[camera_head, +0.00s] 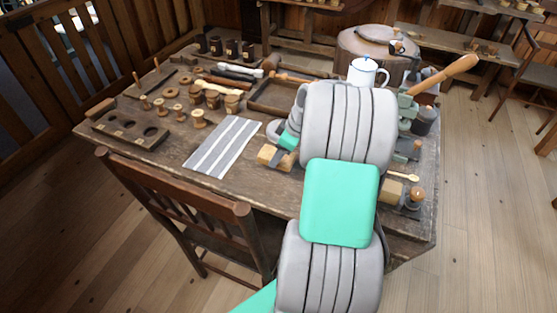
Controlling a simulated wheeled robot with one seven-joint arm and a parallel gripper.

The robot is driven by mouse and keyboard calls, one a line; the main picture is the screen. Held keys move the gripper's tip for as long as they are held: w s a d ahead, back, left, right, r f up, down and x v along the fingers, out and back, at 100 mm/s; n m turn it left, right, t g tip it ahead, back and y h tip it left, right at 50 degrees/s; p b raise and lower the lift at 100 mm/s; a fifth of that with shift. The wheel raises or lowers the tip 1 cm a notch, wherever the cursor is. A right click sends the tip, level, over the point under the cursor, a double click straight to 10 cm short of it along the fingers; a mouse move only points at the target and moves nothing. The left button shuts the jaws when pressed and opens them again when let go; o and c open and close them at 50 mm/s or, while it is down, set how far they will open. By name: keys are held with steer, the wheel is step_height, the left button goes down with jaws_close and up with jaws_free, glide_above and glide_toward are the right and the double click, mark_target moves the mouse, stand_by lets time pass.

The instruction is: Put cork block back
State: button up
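A tan block (276,157), which looks like the cork block, lies near the front middle of the wooden workbench (190,155), to the right of a grey striped cloth. My arm reaches over the bench from the front. Its mint and grey end, my gripper (286,143), is just above and beside the block. The fingers are mostly hidden by the arm, so I cannot tell if they touch the block or how wide they are.
The striped cloth (223,147) lies flat. Turned spools (199,118) and a board with holes (130,129) are at left. An empty-looking wooden tray (272,96) is behind. A white mug (364,72) stands at the back. A chair (190,210) stands in front.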

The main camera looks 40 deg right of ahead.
steer(key=shift+w+f, duration=0.15)
steer(key=shift+f, duration=0.85)
steer(key=shift+w+f, duration=0.15)
steer(key=shift+f, duration=0.85)
steer(key=o, duration=1.5)
steer(key=shift+c, duration=0.2)
steer(key=v, duration=1.2)
steer(key=shift+r, duration=0.2)
